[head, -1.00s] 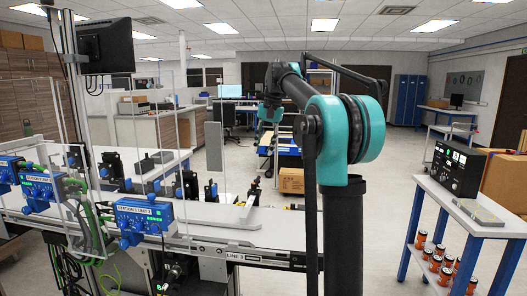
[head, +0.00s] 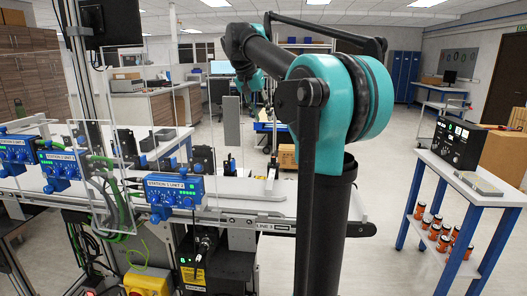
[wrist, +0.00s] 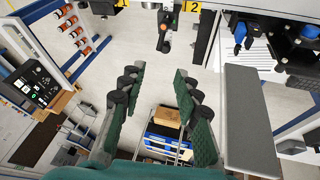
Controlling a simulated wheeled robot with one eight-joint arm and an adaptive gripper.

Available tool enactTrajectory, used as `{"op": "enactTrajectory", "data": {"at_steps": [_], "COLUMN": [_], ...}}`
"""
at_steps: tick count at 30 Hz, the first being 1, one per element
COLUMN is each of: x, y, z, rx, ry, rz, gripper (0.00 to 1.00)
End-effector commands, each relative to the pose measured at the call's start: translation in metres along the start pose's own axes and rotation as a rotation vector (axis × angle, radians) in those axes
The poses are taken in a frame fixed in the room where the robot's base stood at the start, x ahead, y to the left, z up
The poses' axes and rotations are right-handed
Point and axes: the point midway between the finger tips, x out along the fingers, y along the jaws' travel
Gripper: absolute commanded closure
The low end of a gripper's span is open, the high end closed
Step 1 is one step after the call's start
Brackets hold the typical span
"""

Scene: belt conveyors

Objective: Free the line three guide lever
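The LINE 3 label (head: 275,227) is on the front rail of the white conveyor (head: 240,207) in the head view. In the wrist view a dark handle with a grey part and a small red-orange part (wrist: 166,35) stands between yellow plates marked 1 (wrist: 123,3) and 2 (wrist: 192,6). It may be the guide lever; I cannot be sure. My gripper (wrist: 160,70) is open and empty, its green-padded fingers apart and pointing toward that handle without touching it.
A tall grey plate (wrist: 250,120) stands close right of my gripper in the wrist view. Blue control units (head: 173,195) and clear panels line the conveyor. A blue-legged bench (head: 455,185) with a black device (head: 457,143) and orange cans is at right. Floor between is clear.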

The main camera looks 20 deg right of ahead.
Motion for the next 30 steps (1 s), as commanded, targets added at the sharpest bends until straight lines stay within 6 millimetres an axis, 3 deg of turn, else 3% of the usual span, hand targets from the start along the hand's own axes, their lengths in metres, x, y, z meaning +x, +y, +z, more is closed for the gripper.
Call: {"op": "enactTrajectory", "data": {"at_steps": [21, 30], "x": [0.132, 0.165], "y": [0.0, -0.001], "z": [0.0, 0.0], "rx": [0.001, 0.0], "ry": [-0.002, -0.002], "rz": [-0.001, -0.002], "gripper": [0.68, 0.68]}}
